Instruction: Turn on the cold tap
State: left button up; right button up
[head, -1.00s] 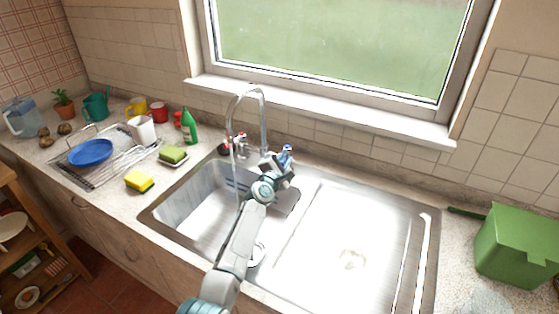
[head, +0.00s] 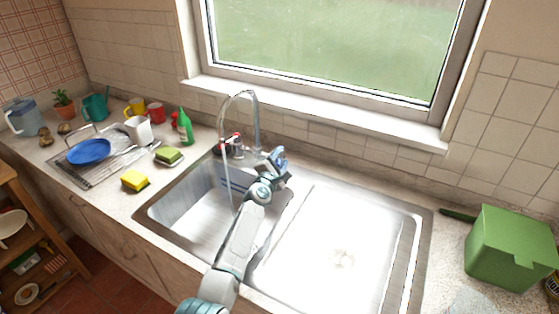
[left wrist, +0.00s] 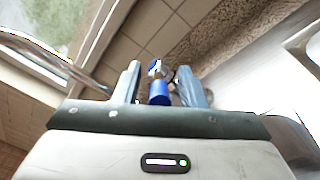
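The cold tap with blue parts (left wrist: 159,92) stands between the two fingers of my left gripper (left wrist: 160,85) in the left wrist view. Narrow gaps show on both sides, so the fingers are open around it and not clamped. In the head view my left gripper (head: 277,160) is at the back rim of the sink, right of the tall curved spout (head: 257,122), and largely hides the cold tap. The red-marked hot tap (head: 232,140) is left of the spout. A thin pale stream like water (head: 227,180) falls from the spout into the left basin. My right gripper is out of view.
The steel sink (head: 417,250) has a basin at left and a drainer at right. A green bottle (head: 185,130), green sponge (head: 168,155) and yellow sponge (head: 134,180) stand left of it. A green box (head: 510,248) stands at right. The window sill (head: 320,112) runs behind.

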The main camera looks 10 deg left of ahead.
pick_arm(q)
jog(key=shift+s, duration=0.3)
jog(key=s+a+p, duration=0.1)
jog(key=s+p, duration=0.2)
jog(key=s, duration=0.7)
jog(key=shift+p, duration=0.3)
jog(key=shift+s+a+f, duration=0.1)
